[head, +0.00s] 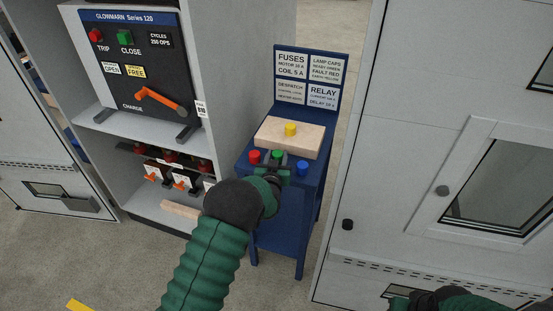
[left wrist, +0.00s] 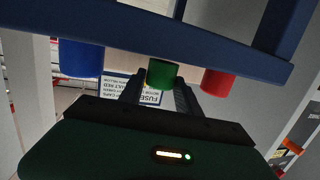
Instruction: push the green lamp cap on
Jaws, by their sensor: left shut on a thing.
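The green lamp cap (head: 278,155) is between the red cap (head: 254,156) and the blue cap (head: 302,168) at the front of the blue stand. My left gripper (head: 274,168) is at the stand's front edge, shut on the green cap. In the left wrist view, which looks upside down, the green cap (left wrist: 162,74) sits between the two finger tips, with the blue cap (left wrist: 81,58) and red cap (left wrist: 217,82) apart on either side. Whether the green cap is fully seated is hidden. My right gripper (head: 428,300) is only partly visible at the bottom right.
A wooden block (head: 272,137) with a yellow cap (head: 291,129) lies behind the caps on the blue stand (head: 312,186). A label board (head: 307,78) rises behind it. A breaker cabinet (head: 233,70) is close on the left, and a grey cabinet door (head: 400,160) on the right.

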